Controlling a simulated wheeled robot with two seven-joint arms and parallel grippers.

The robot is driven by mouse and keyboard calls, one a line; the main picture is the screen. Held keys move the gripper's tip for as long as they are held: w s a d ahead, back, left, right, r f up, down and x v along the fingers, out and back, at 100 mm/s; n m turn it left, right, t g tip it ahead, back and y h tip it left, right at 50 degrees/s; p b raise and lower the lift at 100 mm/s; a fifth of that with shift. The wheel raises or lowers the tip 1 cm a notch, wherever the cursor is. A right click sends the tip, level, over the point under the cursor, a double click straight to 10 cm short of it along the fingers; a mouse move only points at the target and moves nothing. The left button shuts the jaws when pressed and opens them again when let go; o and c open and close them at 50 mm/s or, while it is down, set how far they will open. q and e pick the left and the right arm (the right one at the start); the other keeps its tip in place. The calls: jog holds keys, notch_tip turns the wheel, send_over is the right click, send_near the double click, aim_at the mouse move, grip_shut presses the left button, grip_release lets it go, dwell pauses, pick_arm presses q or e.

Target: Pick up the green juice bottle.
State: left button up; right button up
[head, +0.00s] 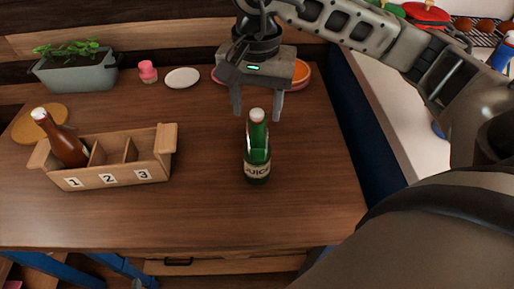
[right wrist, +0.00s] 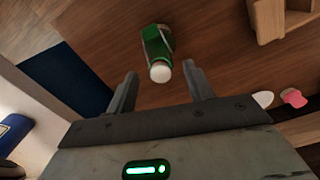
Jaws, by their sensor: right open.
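The green juice bottle (head: 257,150) stands upright on the wooden counter, with a white cap and a label reading JUICE. My right gripper (head: 259,113) is open just above and behind the bottle's cap, with nothing between its fingers. In the right wrist view the bottle (right wrist: 158,50) lies ahead of the open right gripper (right wrist: 161,78), its white cap close to the gap between the fingertips. I cannot tell from these views whether the fingers touch it. My left gripper is not in view.
A wooden crate (head: 112,179) with compartments numbered 1, 2, 3 stands left; a brown bottle (head: 62,139) leans in compartment 1. Behind are a planter (head: 77,74), a pink item (head: 147,71), and a white plate (head: 182,78). The counter between crate and green bottle is clear.

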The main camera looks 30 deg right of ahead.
aim_at(257, 125)
jog(key=shift+w+f+p, duration=0.1)
jog(key=shift+f+p, duration=0.3)
jog(key=shift+f, duration=2.3)
grip_shut()
